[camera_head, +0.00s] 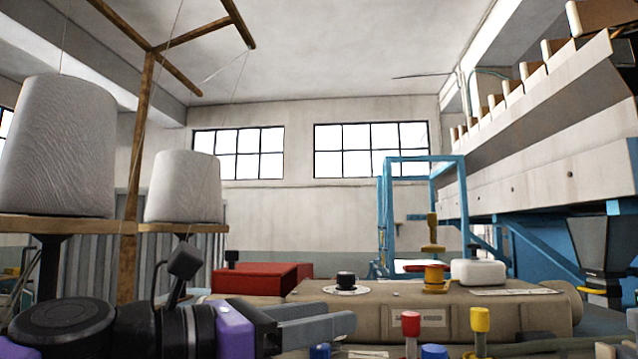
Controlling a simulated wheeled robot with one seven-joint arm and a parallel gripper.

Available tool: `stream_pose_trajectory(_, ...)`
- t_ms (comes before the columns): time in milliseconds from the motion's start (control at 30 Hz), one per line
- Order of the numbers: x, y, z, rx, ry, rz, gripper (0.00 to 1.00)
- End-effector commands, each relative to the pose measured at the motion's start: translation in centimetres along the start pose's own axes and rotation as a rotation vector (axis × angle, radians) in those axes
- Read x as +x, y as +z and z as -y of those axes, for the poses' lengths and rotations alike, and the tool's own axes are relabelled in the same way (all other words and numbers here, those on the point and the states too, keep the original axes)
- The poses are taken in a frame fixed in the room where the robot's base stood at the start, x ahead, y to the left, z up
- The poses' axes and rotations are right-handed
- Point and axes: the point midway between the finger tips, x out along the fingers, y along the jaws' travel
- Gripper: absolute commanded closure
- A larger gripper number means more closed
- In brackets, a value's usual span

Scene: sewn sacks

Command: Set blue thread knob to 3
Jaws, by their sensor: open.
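Two blue caps show at the bottom edge, one below my gripper's fingers (320,352) and a larger one to the right (434,352). Both are cut off by the frame, and I cannot tell which is the blue thread knob. Any scale or number for it is not visible. My gripper (342,314) comes in from the lower left with grey fingers pointing right. It is open, with nothing seen between the fingers. Its fingers appear above the left blue cap and apart from the right one.
A red-capped post (411,323) and a yellow-capped post (480,320) stand upright near the blue caps. Behind lies a beige machine body (540,312) with a black knob (346,279) on a white dial. White thread cones (58,150) stand at left.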

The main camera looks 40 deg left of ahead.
Motion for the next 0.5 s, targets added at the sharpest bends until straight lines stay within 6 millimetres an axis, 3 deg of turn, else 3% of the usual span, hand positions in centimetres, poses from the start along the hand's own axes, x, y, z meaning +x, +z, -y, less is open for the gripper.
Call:
stream_pose_trajectory(100, 0.0, 3.4, 0.0, 0.003, -0.001, 0.001, 0.56)
stream_pose_trajectory(500, 0.0, 11.8, 0.0, 0.004, 0.001, 0.000, 0.56)
